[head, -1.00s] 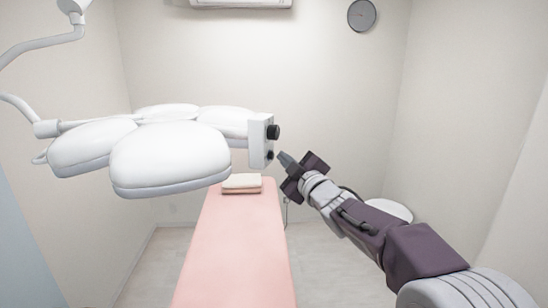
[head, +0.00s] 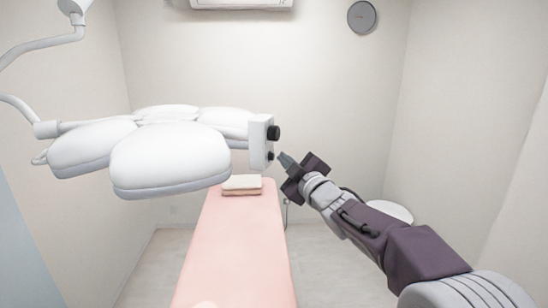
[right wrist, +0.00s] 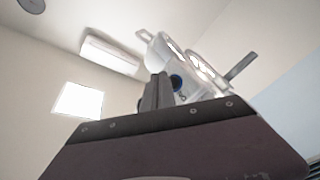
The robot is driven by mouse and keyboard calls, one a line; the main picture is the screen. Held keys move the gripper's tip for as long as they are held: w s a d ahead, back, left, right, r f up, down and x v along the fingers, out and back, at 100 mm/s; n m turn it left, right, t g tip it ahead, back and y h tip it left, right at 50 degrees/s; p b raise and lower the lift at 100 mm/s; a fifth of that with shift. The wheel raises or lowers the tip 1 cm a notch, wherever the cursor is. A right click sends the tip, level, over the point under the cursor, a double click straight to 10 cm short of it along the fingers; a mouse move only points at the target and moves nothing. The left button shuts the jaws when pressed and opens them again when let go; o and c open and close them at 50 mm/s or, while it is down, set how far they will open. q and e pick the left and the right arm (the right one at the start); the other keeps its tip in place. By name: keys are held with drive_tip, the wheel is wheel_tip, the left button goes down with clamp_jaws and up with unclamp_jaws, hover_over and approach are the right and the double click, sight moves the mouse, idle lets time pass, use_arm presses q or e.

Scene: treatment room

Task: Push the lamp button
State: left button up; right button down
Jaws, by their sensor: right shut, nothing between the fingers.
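The lamp (head: 170,157) is a white multi-lobed surgical light on the left in the head view. A white control box (head: 257,142) at its right end carries a dark knob (head: 274,132) and a smaller dark button (head: 270,156) below it. In the right wrist view, a blue-ringed round button (right wrist: 176,83) shows just right of my fingers, and bright strips show on the lamp (right wrist: 200,66). My right gripper (head: 282,158) is shut and empty, its tip very close to the lower button. I cannot tell whether they touch. My left gripper is out of view.
A pink treatment bed (head: 235,245) with folded towels (head: 242,184) stands below the lamp. A round white stool seat (head: 392,211) is behind my right arm. A wall clock (head: 361,16) and a wall unit (head: 240,3) are high up. Floor right of the bed is open.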

drive_tip(key=shift+s+d, duration=0.25)
drive_tip(key=shift+d, duration=0.2)
drive_tip(key=s+d, duration=0.1)
drive_tip(key=d+p, duration=0.1)
drive_tip(key=d, duration=0.1)
drive_tip(key=s+d, duration=0.1)
drive_tip(key=d, duration=0.1)
drive_tip(key=shift+s+d+p, duration=0.2)
drive_tip(key=shift+s+p, duration=0.1)
drive_tip(key=shift+p, duration=0.05)
